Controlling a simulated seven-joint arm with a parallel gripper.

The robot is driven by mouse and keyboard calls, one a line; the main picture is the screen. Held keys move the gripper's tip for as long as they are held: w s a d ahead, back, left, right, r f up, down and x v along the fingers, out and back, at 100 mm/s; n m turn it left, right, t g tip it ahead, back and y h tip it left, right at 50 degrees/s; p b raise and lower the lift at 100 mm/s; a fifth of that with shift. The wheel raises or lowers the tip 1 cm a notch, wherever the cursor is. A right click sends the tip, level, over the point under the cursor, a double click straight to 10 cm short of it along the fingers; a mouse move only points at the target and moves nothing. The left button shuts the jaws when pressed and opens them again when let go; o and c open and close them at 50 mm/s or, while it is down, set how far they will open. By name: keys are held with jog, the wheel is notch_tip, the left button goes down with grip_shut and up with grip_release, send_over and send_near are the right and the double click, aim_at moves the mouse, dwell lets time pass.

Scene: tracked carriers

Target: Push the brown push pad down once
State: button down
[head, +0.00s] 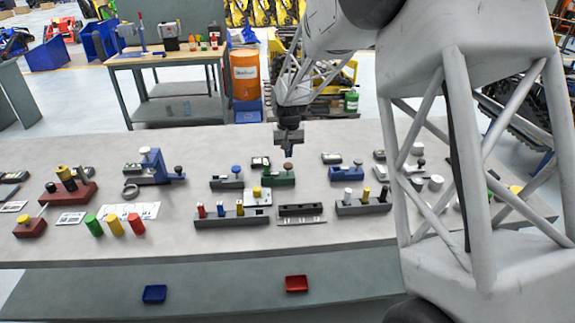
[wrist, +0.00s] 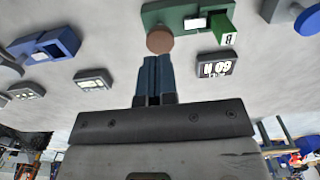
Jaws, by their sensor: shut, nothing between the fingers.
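The brown push pad (wrist: 160,40) is a round disc at one end of a green fixture (wrist: 185,12) in the wrist view. In the head view the pad (head: 288,167) sits on the green fixture (head: 280,180) near the middle of the table. My gripper (head: 288,154) is shut and empty, pointing down just above the pad. In the wrist view its closed fingertips (wrist: 158,60) appear right beside the pad's edge. I cannot tell whether they touch it. The pad's stem is hidden in the wrist view.
A blue fixture (head: 345,174) stands to the right, and a dark fixture with a blue knob (head: 227,182) to the left. A grey block with coloured pegs (head: 232,218) lies in front. A small display box (wrist: 215,65) is near the green fixture.

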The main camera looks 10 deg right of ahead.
jog(key=shift+r, duration=0.45)
dwell(0.5)
jog(key=shift+s+d+r, duration=0.15)
jog(key=shift+s+r, duration=0.25)
jog(key=shift+r, duration=0.1)
jog(key=s+d+r+t, duration=0.1)
jog(key=s+d+r, duration=0.3)
jog(key=s, duration=0.7)
jog(key=s+d+r, duration=0.1)
jog(key=s+r, duration=0.5)
jog(key=s, duration=0.5)
jog(key=s+d+r+t, duration=0.1)
jog(key=s+d+r, duration=0.3)
jog(key=s, duration=0.7)
jog(key=s+f, duration=0.1)
jog(key=s, duration=1.3)
jog(key=shift+t, duration=0.3)
jog(key=shift+d, duration=0.1)
